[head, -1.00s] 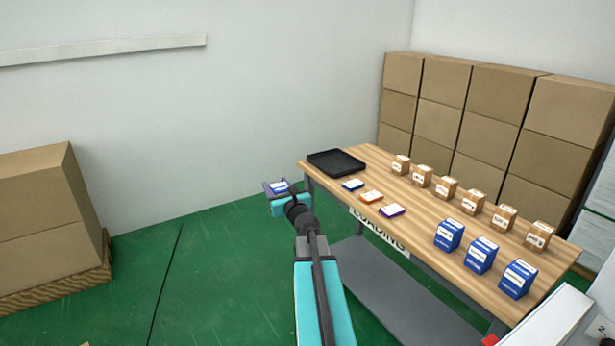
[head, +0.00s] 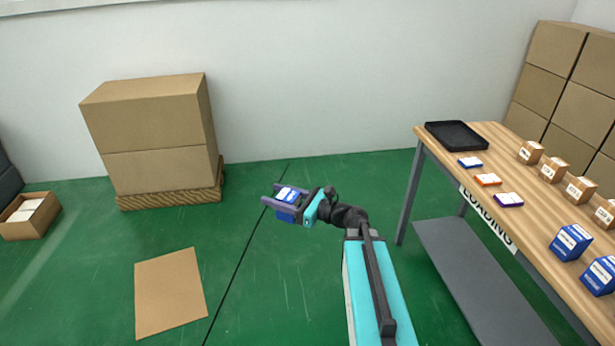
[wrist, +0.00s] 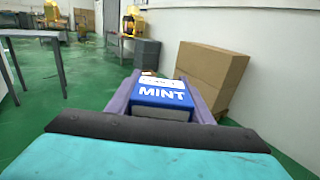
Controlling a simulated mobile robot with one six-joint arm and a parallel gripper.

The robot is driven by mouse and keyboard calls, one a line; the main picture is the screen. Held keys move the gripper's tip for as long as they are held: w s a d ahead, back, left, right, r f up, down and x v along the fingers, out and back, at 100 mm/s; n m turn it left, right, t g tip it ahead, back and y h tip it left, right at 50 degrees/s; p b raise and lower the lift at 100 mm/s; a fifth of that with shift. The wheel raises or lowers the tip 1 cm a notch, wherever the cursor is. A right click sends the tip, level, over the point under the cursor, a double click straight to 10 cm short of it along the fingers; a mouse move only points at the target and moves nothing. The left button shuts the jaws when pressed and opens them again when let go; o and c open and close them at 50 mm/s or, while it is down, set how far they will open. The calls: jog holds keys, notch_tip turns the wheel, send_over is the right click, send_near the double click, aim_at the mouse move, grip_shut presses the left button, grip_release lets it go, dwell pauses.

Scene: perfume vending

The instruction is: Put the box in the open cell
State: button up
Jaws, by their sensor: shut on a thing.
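My gripper (head: 284,203) is shut on a blue and white box (head: 288,196) and holds it in the air over the green floor. In the wrist view the box (wrist: 162,96) sits between the two purple-grey fingers, and its blue face reads "MINT". The open cell is not recognisable in any current view.
A wooden loading table (head: 484,143) stands at the right with a black tray (head: 456,121), small flat packs and several boxes on it. Stacked cartons (head: 160,155) stand on a pallet by the wall. A flat cardboard sheet (head: 170,292) and an open carton (head: 28,230) lie on the left floor. Floor between is clear.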

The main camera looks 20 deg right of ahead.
jog(key=s+a+n+g+y, duration=0.2)
jog(key=s+a+g+y, duration=0.1)
jog(key=a, duration=0.4)
jog(key=shift+s+a+f+n, duration=0.15)
jog(key=shift+s+f+n, duration=0.25)
jog(key=shift+s, duration=0.2)
